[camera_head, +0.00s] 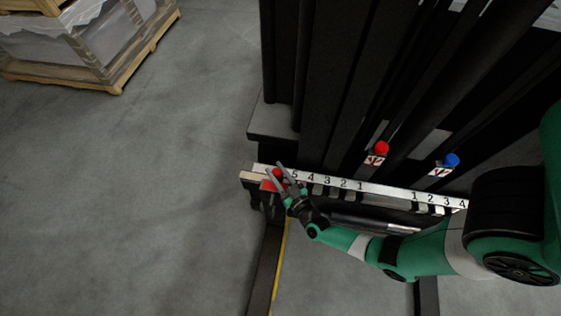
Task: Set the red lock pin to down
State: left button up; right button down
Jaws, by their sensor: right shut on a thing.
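My right gripper (281,178) is at the left end of the numbered rail, its fingers around a small red piece (276,173) and shut on it. The fingers partly hide this piece, so I cannot tell whether it is a lock pin or if it is up or down. Another red knob (381,148) stands above a small white label with a red mark, on the dark frame farther right. It is apart from my gripper. My left gripper is not in view.
A white rail (338,183) with black numbers runs along the dark rack's front edge. A blue knob (452,160) stands right of the red knob. Tall black beams (345,90) rise behind. A wrapped pallet (90,45) is at upper left. The grey floor at left is clear.

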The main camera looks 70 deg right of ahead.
jog(key=shift+s+f, duration=0.1)
jog(key=shift+f, duration=0.25)
jog(key=c, duration=0.8)
grip_release()
jog(key=shift+c, duration=0.2)
jog(key=o, duration=0.4)
jog(key=shift+r, duration=0.1)
jog(key=shift+a+r, duration=0.1)
jog(key=shift+a, duration=0.1)
jog(key=shift+p+v, duration=1.9)
jog(key=shift+v, duration=3.8)
jog(key=shift+d, duration=0.1)
